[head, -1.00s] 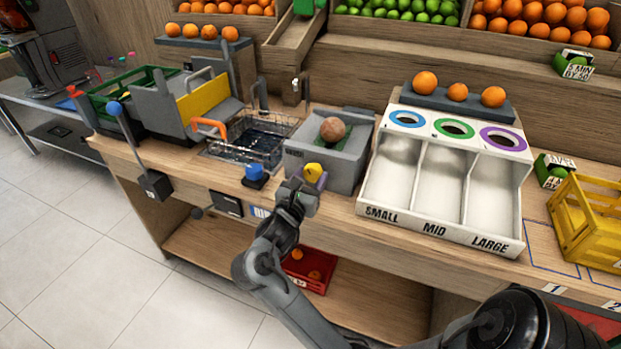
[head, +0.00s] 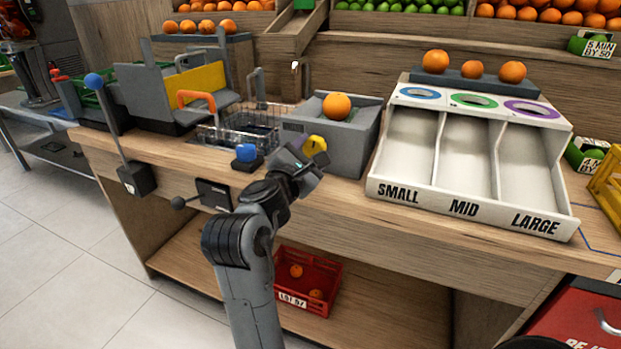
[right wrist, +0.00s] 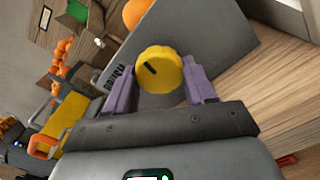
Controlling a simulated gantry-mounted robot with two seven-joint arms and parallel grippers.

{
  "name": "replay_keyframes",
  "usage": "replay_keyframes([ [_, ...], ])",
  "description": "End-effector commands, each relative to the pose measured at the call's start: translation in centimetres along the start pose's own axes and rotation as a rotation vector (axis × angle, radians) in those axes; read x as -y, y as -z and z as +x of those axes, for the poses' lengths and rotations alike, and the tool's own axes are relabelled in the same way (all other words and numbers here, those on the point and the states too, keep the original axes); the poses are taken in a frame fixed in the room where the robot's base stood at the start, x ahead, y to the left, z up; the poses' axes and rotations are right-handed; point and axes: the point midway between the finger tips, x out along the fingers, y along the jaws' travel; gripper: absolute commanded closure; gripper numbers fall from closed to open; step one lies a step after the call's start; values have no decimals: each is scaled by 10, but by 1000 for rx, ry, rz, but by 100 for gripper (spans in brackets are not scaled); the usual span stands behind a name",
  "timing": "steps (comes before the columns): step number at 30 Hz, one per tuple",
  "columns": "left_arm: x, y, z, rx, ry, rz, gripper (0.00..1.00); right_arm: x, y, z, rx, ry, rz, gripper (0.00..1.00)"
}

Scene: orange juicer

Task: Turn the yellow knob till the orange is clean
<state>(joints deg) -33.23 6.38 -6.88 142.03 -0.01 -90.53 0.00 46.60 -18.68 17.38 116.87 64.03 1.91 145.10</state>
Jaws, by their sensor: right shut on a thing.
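The yellow knob (head: 314,146) is on the front of the grey brush box (head: 352,150). In the right wrist view the knob (right wrist: 160,70) sits between the purple fingers, its black mark slanting. My right gripper (head: 308,158) is shut on the knob. The orange (head: 336,106) rests on top of the box and looks bright and clean on the side that shows. Part of it shows in the right wrist view (right wrist: 136,12). My left gripper is not in view.
A blue button (head: 246,153) and a blue-tipped lever (head: 95,82) stand left of the box. A wire basket (head: 235,138) is behind the button. The white sorting tray (head: 470,208) is at the right. A red crate (head: 308,283) sits on the lower shelf.

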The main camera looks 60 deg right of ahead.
Motion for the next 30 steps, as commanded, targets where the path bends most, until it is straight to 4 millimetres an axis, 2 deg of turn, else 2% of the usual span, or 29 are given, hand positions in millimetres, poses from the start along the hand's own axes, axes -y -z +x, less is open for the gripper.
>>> replay_keyframes([
  [1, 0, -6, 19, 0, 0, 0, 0, 6, 6, 0, 1, 2, 50, 76],
  [7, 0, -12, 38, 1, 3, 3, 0, 2, 2, 0, 2, 0, 208, 76],
  [18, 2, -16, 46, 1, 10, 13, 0, -1, -2, 0, 3, 1, 388, 76],
  [30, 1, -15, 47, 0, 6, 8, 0, -2, -2, 0, 3, 0, 425, 76],
])
